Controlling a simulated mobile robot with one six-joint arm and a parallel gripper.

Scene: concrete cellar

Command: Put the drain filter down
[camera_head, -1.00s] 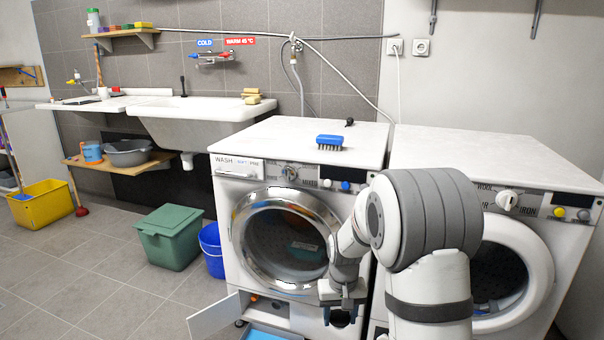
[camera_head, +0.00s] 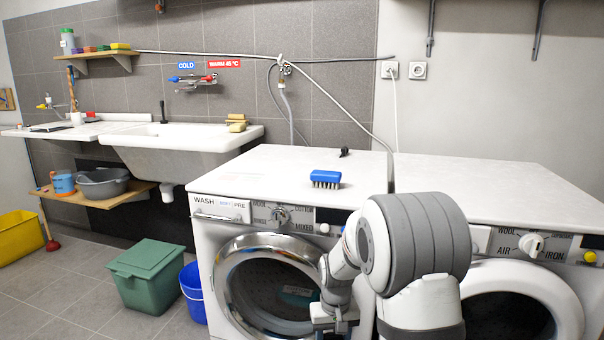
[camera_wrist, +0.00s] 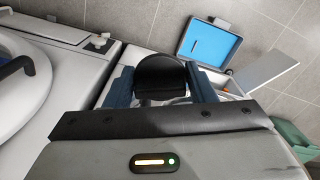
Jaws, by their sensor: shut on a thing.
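The drain filter (camera_wrist: 160,72) shows in the wrist view as a black piece with a rounded end. My gripper (camera_wrist: 160,85) is shut on it, with one blue-grey finger on each side. In the head view my gripper (camera_head: 335,326) is at the bottom edge, in front of the left washing machine (camera_head: 345,215); the filter cannot be made out there. In the wrist view the machine's opening lies beyond the filter, partly hidden by it and the fingers.
A green bin (camera_head: 150,277) and a blue bucket (camera_head: 193,293) stand left of the machine. A blue brush (camera_head: 325,177) lies on the white top, which is mostly clear.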

